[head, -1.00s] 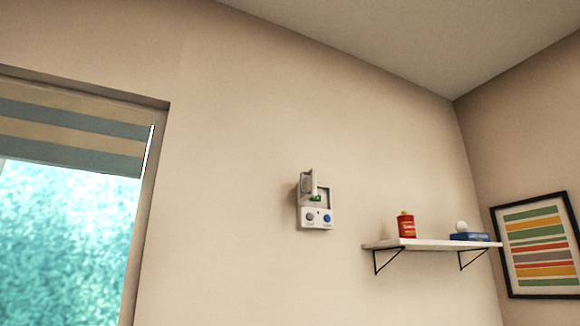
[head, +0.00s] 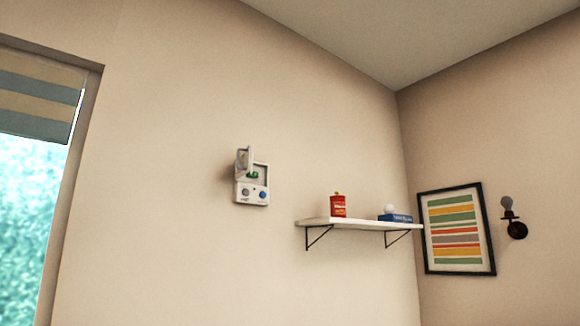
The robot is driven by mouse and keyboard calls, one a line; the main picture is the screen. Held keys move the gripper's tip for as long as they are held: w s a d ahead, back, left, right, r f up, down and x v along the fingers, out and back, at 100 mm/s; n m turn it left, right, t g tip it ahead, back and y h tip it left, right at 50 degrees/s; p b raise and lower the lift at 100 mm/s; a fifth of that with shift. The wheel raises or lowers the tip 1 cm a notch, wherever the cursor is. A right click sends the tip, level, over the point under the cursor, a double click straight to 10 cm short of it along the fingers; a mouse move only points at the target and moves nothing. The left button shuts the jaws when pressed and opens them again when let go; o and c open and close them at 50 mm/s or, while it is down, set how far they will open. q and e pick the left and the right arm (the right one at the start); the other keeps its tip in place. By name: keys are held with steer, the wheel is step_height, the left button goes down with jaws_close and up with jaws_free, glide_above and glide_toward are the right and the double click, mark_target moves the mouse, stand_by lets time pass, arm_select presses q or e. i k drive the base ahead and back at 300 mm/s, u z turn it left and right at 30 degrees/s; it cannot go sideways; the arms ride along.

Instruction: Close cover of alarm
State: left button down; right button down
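The alarm (head: 252,188) is a small white box mounted on the wall, left of the middle in the head view. A green part shows inside the upper opening. Below it are a grey round button at left and a blue one at right. Neither of my grippers is in view.
A white wall shelf (head: 350,223) on black brackets is right of the alarm, holding a red container (head: 338,205) and a blue box (head: 395,217). A framed striped picture (head: 456,230) and a wall lamp (head: 513,220) are on the right wall. A window (head: 35,190) is at left.

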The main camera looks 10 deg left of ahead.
mark_target(244, 158)
steer(key=z, duration=0.25)
steer(key=i, duration=0.9)
steer(key=u, duration=0.85)
steer(key=i, duration=0.65)
steer(key=u, duration=0.7)
